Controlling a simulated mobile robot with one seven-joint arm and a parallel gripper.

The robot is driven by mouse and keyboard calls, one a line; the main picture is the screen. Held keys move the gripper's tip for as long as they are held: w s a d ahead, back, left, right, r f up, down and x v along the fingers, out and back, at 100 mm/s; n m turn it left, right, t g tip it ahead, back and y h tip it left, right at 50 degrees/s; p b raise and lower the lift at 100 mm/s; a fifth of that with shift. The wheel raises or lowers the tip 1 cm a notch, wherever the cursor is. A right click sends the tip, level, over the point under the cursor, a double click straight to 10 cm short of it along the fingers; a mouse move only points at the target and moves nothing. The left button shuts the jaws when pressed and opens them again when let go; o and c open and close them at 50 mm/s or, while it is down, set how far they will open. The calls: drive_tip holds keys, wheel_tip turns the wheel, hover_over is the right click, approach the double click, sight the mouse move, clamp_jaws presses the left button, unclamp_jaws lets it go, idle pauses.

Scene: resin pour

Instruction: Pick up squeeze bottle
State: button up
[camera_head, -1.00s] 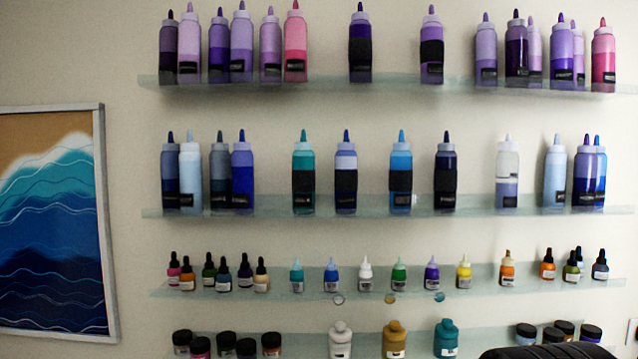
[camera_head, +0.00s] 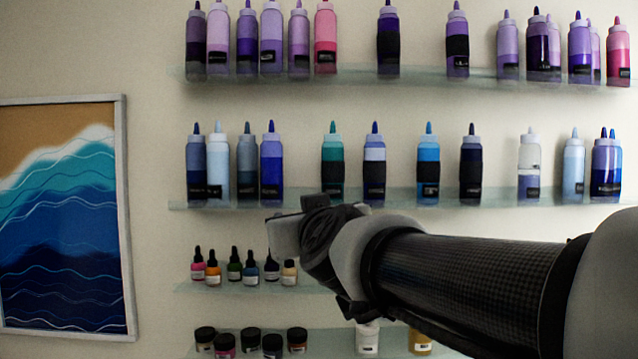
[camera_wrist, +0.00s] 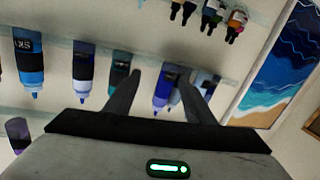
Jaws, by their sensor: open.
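Squeeze bottles with pointed caps stand upright on the glass shelves; which one is meant cannot be told. My gripper (camera_head: 290,232) is in front of the wall, just below the middle bottle shelf's left part. The wrist view is upside down. There the gripper (camera_wrist: 160,73) has its two fingers apart with nothing held. A blue squeeze bottle (camera_wrist: 165,85) with a black label appears between the fingers, apparently beyond them. It also shows in the head view (camera_head: 271,160). A teal bottle with a black band (camera_head: 333,150) stands to its right, partly behind a finger in the wrist view.
The middle glass shelf (camera_head: 500,198) also holds a slate bottle (camera_head: 247,160) close left of the blue one. Small dropper bottles (camera_head: 234,264) stand on the shelf below. A wave painting (camera_head: 62,220) hangs at left. My arm hides much of the lower right shelves.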

drive_tip(key=w+r+m+t+h+b, duration=0.1)
drive_tip(key=w+r+m+t+h, duration=0.25)
drive_tip(key=w+h, duration=0.2)
drive_tip(key=m+g+h+p, duration=0.2)
drive_tip(key=m+g+h, duration=0.4)
drive_tip(key=m+h, duration=0.15)
approach(371, 173)
drive_tip(key=shift+n+t, duration=0.25)
drive_tip(key=shift+n, duration=0.05)
drive_tip(key=x, duration=0.5)
drive_tip(key=f+x, duration=0.1)
drive_tip(key=x, duration=0.1)
drive_tip(key=shift+d+p, duration=0.15)
drive_tip(key=shift+p, duration=0.25)
drive_tip(key=shift+x, duration=2.7)
drive_tip(key=shift+r, duration=0.25)
drive_tip(key=c, duration=1)
drive_tip(key=shift+w+r+p, duration=0.1)
drive_tip(key=shift+p, duration=0.35)
